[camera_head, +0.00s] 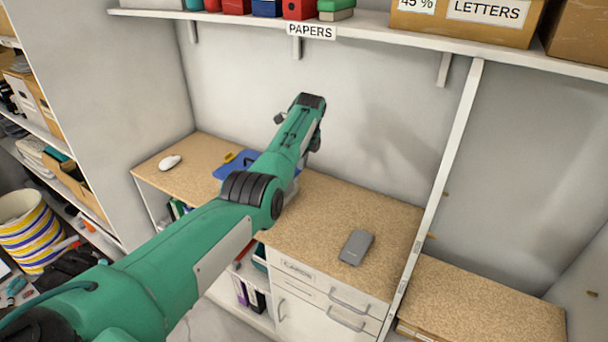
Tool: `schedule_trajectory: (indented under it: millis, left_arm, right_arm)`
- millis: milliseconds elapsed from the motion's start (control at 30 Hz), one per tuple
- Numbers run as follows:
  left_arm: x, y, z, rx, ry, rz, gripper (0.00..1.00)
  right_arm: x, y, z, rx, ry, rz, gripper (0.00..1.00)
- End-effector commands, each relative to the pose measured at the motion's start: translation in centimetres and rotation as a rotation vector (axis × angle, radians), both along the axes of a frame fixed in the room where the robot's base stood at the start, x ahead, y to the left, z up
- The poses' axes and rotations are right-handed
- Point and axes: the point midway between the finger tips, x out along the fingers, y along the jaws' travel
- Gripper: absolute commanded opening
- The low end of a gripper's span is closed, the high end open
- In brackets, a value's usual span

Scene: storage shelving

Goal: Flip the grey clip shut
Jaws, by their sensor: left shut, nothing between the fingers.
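A flat blue board (229,167), which looks like a clipboard, lies on the speckled worktop at the back, left of the middle. My left arm covers its right part. My right gripper is not in view.
A white mouse (169,162) lies on the worktop at the left, and a grey flat device (356,247) on the right. A shelf (372,36) with boxes runs above. An upright post (441,190) stands right of the worktop. The worktop around the grey device is clear.

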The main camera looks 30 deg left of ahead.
Motion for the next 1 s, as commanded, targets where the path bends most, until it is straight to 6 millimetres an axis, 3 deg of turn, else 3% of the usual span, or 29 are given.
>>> schedule_trajectory:
  millis: [33,300,1000]
  left_arm:
    - [0.1,0.4,0.6,0.002,-0.003,0.002,0.0]
    - [0.1,1.4,3.8,0.001,0.0,0.0,0.0]
    - [0.1,1.5,4.2,0.0,0.001,-0.001,0.0]
  right_arm:
    - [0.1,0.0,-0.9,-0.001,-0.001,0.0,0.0]
    - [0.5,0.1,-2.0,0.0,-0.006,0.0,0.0]
    - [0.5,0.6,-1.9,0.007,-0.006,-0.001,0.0]
